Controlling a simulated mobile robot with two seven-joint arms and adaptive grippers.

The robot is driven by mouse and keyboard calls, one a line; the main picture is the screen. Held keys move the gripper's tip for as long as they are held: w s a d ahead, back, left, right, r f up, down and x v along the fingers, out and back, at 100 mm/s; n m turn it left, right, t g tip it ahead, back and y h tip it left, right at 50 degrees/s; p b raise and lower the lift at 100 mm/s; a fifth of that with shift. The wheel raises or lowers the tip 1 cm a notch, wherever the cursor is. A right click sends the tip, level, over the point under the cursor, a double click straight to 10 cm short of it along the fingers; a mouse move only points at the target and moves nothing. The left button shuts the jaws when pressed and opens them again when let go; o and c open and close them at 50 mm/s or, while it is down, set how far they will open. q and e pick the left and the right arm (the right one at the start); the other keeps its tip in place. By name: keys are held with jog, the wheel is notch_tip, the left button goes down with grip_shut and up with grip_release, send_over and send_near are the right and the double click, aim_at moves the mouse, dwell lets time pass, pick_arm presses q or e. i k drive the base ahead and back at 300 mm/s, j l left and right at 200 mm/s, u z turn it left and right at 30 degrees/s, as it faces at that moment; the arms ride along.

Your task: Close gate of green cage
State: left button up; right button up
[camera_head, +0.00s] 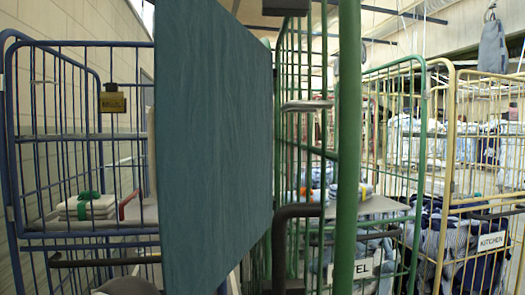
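The green cage (423,120) stands right of centre, with green bars and shelves inside. A thick green upright post (348,150) stands very close to the camera. A narrow green barred panel (300,75) runs back from near this post, seen almost edge-on; it may be the gate, but I cannot tell for sure. The cage front between the post and the far green upright looks unobstructed by a gate in its upper part. A dark curved bar (282,225) crosses in front of the green panel. Neither gripper can be made out.
A large teal board (215,150) blocks the view left of centre. A yellow cage (448,160) with a KITCHEN label (492,241) stands close at right.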

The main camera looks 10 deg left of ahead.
aim_at(348, 158)
jog(key=j+z, duration=0.15)
jog(key=j, duration=0.45)
jog(key=k+j+z, duration=0.15)
jog(key=j, duration=0.45)
jog(key=j+z, duration=0.2)
jog(key=j, duration=0.4)
